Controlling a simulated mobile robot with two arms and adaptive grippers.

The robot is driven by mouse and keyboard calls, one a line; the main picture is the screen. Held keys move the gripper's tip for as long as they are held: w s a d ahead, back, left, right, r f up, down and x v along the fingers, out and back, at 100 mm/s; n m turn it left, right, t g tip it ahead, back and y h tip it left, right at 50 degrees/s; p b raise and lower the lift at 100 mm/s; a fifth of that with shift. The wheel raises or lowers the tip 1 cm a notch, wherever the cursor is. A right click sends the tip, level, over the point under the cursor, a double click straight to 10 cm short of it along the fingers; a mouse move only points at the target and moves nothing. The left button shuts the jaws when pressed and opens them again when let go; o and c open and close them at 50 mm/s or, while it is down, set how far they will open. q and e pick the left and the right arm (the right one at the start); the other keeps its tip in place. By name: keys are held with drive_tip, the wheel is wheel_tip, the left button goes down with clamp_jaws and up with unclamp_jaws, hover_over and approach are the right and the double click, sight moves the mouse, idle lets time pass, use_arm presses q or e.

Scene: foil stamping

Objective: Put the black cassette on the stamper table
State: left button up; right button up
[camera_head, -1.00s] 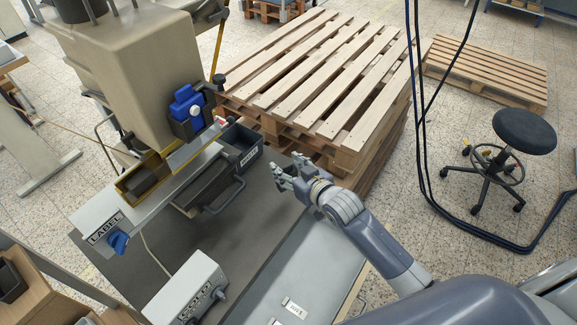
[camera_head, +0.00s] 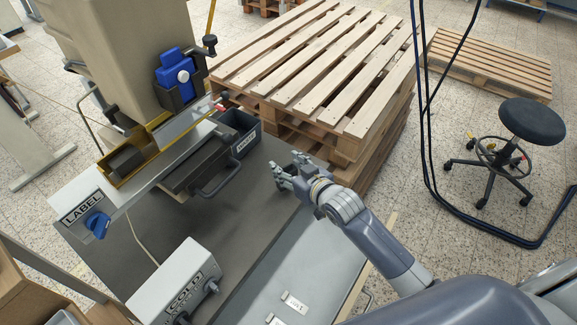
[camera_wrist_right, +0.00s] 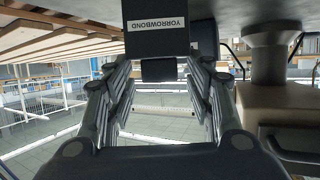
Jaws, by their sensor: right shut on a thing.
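In the wrist view a black block with a white YORROWBOND label (camera_wrist_right: 158,40), seemingly the black cassette, sits between the fingertips of my right gripper (camera_wrist_right: 158,62). In the head view my right gripper (camera_head: 284,173) is above the dark tabletop, to the right of the stamper; the block cannot be made out clearly there. The stamper (camera_head: 115,65) stands at upper left, with a blue knob unit. Its pale plate (camera_head: 72,192) bears a LABEL sign and a brass-coloured frame (camera_head: 108,178) around a dark block. My left gripper is out of view.
A dark bin with a label (camera_head: 238,128) stands at the stamper's right, beside a dark tray with a handle (camera_head: 210,190). A COLD control box (camera_head: 172,280) sits at the front. Stacked pallets (camera_head: 315,70) rise behind the table. Cables (camera_head: 424,130) hang at right.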

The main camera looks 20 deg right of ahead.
drive_tip(key=shift+f+b, duration=0.3)
drive_tip(key=shift+f, duration=0.2)
drive_tip(key=o, duration=1.6)
drive_tip(key=shift+s, duration=0.1)
drive_tip(key=v, duration=1.1)
drive_tip(key=shift+s+r, duration=0.2)
drive_tip(key=shift+s, duration=0.15)
drive_tip(key=shift+d, duration=0.1)
